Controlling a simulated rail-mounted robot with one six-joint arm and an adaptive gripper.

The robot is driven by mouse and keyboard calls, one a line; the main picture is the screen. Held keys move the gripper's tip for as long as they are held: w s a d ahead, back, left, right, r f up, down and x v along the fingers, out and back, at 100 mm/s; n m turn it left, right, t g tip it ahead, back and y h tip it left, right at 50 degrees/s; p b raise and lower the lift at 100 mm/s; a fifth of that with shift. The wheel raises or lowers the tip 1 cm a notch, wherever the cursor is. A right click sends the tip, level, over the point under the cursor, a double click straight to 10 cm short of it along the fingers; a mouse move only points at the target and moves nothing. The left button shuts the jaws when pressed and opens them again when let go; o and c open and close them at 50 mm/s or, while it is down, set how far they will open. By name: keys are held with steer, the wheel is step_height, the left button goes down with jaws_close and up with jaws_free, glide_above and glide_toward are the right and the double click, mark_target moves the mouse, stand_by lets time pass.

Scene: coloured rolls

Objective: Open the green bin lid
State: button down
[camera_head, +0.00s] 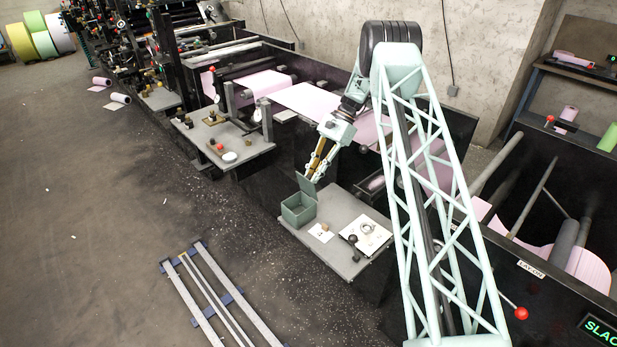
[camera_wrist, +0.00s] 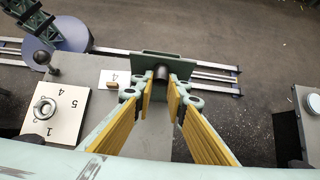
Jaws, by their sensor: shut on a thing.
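The green bin (camera_head: 297,215) stands at the left end of a grey side table. Its green lid (camera_head: 305,186) is raised and steeply tilted above the bin's back edge, and the bin's inside shows. My gripper (camera_head: 314,178) is at the lid's upper part, on its right side. In the wrist view the lid (camera_wrist: 190,58) lies just beyond my fingertips. A dark round knob (camera_wrist: 160,72) on the lid sits between the fingertips of my gripper (camera_wrist: 161,80), which is shut on it. The bin's body is hidden behind the lid in the wrist view.
The grey side table (camera_head: 338,215) also holds a white card (camera_head: 321,233), a white board with a ring (camera_head: 366,235), a small brown piece and dark knobs. A floor rail (camera_head: 215,295) runs in front. The large machine stands behind the table.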

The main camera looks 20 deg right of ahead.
steer(key=shift+w+d+f, duration=0.15)
steer(key=shift+d+f, duration=0.25)
steer(key=shift+d, duration=0.2)
steer(key=c, duration=2.6)
jaws_free()
steer(key=shift+o, duration=0.2)
steer(key=shift+r, duration=0.2)
steer(key=v, duration=1.1)
steer(key=shift+w+d+r, duration=0.2)
steer(key=shift+d+r, duration=0.05)
steer(key=shift+c, duration=0.8)
